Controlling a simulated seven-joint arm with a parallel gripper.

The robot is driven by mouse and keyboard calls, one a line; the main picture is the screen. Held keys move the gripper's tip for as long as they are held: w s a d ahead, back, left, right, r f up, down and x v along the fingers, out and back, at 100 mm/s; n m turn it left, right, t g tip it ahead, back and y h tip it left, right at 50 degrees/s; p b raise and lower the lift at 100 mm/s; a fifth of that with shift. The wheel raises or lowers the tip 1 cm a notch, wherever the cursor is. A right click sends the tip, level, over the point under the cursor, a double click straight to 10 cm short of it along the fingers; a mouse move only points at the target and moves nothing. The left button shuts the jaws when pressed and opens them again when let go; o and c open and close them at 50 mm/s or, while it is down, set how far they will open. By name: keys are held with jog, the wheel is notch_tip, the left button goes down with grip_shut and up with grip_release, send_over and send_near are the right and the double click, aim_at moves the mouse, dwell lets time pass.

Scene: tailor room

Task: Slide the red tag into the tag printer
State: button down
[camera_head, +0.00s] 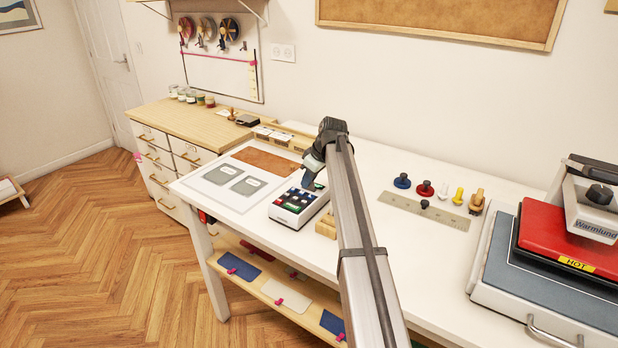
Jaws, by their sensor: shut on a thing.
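A white box with rows of dark, red, green and blue keys (293,207) stands near the table's front edge and looks like the tag printer. My gripper (308,183) is over the far part of this box, fingers pointing down. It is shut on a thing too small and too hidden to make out. I cannot tell whether the fingertips touch the box. I cannot make out the red tag for certain. The printer's slot is not visible from here.
A light wooden block (326,225) is close to the right of the box. A grey-and-white mat (214,198) lies to its left. A ruler plate (425,213) with several knobs and a red heat press (565,240) are to the right. Bare white tabletop (440,255) lies between.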

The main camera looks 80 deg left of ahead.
jog(key=shift+f, duration=0.25)
jog(key=c, duration=1)
grip_release()
jog(key=shift+c, duration=0.2)
jog(key=v, duration=1.3)
jog(key=shift+w+r, duration=0.2)
jog(key=shift+r, duration=0.15)
jog(key=shift+d, duration=0.2)
